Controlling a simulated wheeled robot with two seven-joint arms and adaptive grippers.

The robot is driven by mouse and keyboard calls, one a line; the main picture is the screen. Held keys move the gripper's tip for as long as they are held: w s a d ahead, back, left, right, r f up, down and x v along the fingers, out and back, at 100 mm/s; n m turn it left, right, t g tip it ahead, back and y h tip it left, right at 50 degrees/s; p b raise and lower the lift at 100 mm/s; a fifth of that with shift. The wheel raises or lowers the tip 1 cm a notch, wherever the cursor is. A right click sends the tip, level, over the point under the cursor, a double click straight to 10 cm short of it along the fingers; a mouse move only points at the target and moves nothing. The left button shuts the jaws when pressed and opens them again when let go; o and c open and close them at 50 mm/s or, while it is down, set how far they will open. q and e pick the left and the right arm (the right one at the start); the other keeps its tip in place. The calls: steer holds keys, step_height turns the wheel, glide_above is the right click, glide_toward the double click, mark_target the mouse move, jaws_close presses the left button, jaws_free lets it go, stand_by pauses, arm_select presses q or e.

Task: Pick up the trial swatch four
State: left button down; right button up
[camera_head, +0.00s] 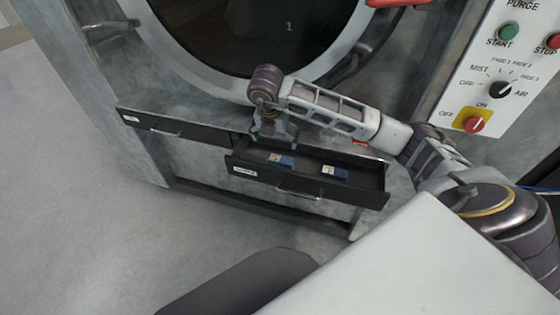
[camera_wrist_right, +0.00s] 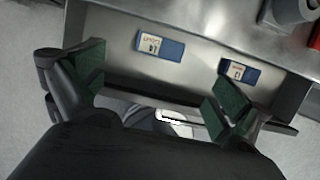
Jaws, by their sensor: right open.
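Two small blue swatches with white labels lie flat in the open drawer. The left swatch (camera_head: 281,160) also shows in the right wrist view (camera_wrist_right: 160,45); its mark looks like a 4, but is small and blurred. The right swatch (camera_head: 335,172) also shows in the right wrist view (camera_wrist_right: 240,71); I cannot read its mark surely. My right gripper (camera_head: 273,137) is open and empty, above the left part of the drawer near the left swatch. In the right wrist view its green-padded fingers (camera_wrist_right: 160,88) are spread, with the left swatch ahead between them. My left gripper is not in view.
The open drawer (camera_head: 313,191) has a front wall with a handle. A shut drawer (camera_head: 175,130) is to its left. The washer's round door (camera_head: 250,35) is above, and a control panel (camera_head: 495,75) is at right. A red item (camera_head: 360,142) is by the drawer's back.

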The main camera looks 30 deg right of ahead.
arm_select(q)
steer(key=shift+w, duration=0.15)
arm_select(e)
glide_above(281, 159)
steer(key=s+a, duration=0.1)
steer(key=a, duration=0.1)
step_height(281, 159, down, 7)
steer(key=shift+d+f, duration=0.1)
steer(key=shift+f, duration=0.05)
steer(key=shift+w+d+f, duration=0.1)
steer(key=shift+f, duration=0.4)
steer(key=shift+d+f, duration=0.15)
steer(key=shift+f, duration=0.5)
steer(key=shift+x, duration=1.85)
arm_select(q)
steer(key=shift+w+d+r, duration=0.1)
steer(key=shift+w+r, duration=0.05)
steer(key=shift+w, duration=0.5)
arm_select(e)
steer(key=shift+f, duration=0.1)
